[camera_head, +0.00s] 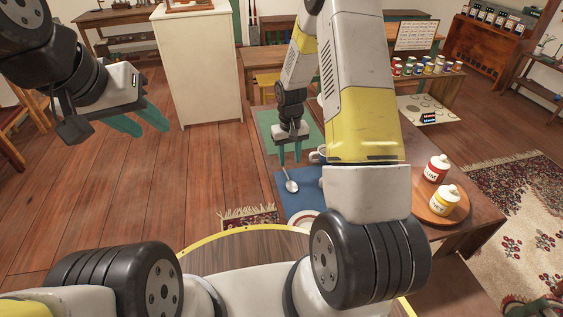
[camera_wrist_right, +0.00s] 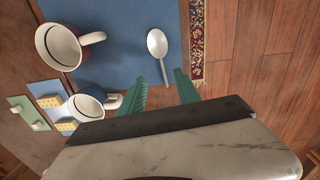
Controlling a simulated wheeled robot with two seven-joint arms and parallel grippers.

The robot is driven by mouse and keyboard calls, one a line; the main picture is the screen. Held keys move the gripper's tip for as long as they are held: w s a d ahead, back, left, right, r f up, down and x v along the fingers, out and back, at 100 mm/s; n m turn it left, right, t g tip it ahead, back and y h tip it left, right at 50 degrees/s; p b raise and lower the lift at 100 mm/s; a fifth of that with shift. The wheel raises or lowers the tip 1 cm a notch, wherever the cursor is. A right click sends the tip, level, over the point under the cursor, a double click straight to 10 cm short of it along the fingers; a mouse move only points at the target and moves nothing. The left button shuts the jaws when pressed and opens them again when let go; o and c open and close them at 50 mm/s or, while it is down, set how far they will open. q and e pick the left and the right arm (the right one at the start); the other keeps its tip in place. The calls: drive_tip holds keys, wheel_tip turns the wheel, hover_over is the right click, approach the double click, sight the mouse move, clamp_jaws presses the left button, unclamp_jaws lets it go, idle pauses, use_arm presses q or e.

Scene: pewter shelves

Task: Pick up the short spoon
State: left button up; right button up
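A metal spoon (camera_head: 290,182) lies on a blue mat (camera_head: 309,180) on the table, and it also shows in the right wrist view (camera_wrist_right: 157,45). Its bowl points away from my right gripper and its handle runs toward the fingers in that view. My right gripper (camera_head: 289,161) is open and empty, with its fingertips (camera_wrist_right: 160,78) on either side of the handle's end. I cannot tell how high above the mat they are. My left gripper (camera_head: 142,124) is open and empty, over the floor at the left.
Two lidded jars (camera_head: 436,168) stand on a round wooden tray (camera_head: 425,208) at the right. My right arm hides part of the table.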

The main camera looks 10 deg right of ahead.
sight(288, 177)
drive_tip(key=f, duration=0.8)
drive_tip(key=shift+a+f, duration=0.1)
drive_tip(key=shift+a, duration=0.1)
clamp_jaws()
